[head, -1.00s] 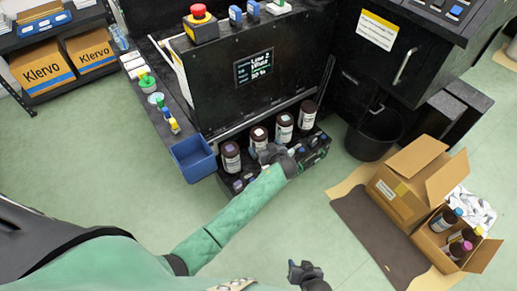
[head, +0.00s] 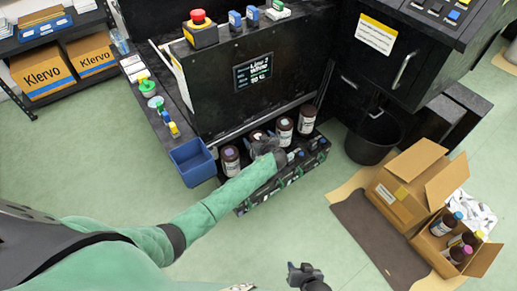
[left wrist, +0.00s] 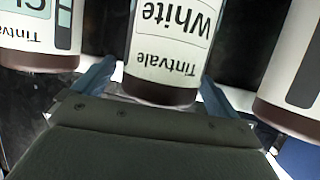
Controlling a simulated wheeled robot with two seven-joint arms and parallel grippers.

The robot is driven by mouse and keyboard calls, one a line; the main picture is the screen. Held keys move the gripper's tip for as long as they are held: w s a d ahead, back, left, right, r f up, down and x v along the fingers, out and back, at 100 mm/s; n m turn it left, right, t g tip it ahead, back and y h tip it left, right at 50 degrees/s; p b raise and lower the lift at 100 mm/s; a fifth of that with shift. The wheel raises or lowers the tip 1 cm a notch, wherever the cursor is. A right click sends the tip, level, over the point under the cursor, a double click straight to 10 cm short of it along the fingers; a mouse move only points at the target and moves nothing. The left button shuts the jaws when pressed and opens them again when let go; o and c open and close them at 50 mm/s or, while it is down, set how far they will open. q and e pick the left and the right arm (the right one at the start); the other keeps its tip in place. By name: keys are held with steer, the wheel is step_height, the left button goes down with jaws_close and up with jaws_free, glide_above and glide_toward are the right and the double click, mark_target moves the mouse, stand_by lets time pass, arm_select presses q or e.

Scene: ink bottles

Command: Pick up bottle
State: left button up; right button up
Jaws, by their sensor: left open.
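Several dark brown bottles with white labels stand in a row on the black rack (head: 275,192) at the machine's front. The second from the left (head: 257,134) is partly hidden by my left gripper (head: 264,143). In the left wrist view this bottle (left wrist: 165,62) shows upside down, labelled "White" and "Tintvale". The open left gripper (left wrist: 156,80) has one blue finger on each side of it, with small gaps visible. Neighbouring bottles stand left (left wrist: 40,35) and right (left wrist: 295,75). My right gripper (head: 303,271) is low in the head view, away from the rack; its jaw opening is unclear.
A blue bin (head: 193,162) hangs left of the rack. A black bucket (head: 373,138) stands right of it. An open cardboard box (head: 405,190) and a smaller box holding several bottles (head: 428,243) stand at right.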

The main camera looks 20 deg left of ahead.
arm_select(q)
steer(key=c, duration=1.8)
steer(key=shift+r, duration=0.1)
